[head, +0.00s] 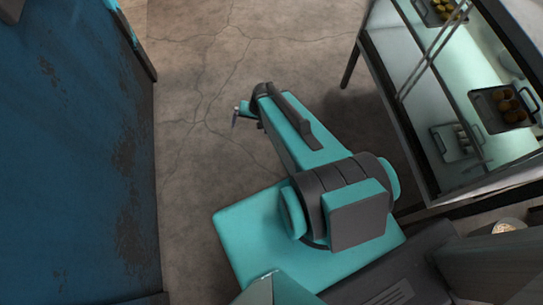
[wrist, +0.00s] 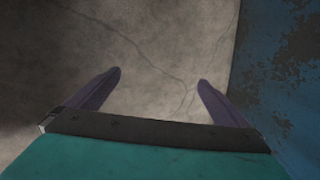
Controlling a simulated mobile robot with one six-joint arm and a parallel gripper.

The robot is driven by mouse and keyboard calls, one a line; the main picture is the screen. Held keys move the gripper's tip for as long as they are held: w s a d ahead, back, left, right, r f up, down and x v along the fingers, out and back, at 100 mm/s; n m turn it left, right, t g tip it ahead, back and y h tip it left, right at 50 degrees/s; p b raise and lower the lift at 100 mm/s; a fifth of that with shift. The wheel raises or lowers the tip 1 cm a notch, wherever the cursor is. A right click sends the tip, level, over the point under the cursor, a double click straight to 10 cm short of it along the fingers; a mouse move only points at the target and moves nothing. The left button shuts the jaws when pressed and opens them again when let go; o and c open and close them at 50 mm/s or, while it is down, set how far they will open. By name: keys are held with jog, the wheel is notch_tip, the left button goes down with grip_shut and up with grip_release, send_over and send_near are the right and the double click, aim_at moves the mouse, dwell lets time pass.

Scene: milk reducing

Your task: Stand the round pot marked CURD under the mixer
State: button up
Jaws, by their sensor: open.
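The round pot marked CURD and the mixer are not in either view. My gripper (wrist: 159,76) shows in the wrist view with its two dark purple fingers spread apart and nothing between them. Beyond the fingers is bare cracked floor. In the head view my gripper (head: 235,117) is small, at the end of my teal and grey arm, over the open floor left of the middle.
A worn blue panel (head: 75,160) fills the left side; its blue surface also shows at the wrist view's right (wrist: 290,70). At the right stands a glass-topped case (head: 425,75) with trays of round brown food (head: 505,106). Cracked concrete floor (head: 200,70) lies clear between them.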

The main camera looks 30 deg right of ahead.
jog(key=s+f+n+g+h, duration=0.1)
jog(key=s+f+n+g, duration=0.1)
jog(key=s, duration=0.9)
jog(key=s+a+f+n+g+h, duration=0.1)
jog(key=s+n+g, duration=0.3)
jog(key=s, duration=0.7)
jog(key=shift+f+g, duration=0.6)
jog(key=shift+f, duration=0.1)
jog(key=shift+a, duration=0.15)
jog(key=shift+c, duration=0.4)
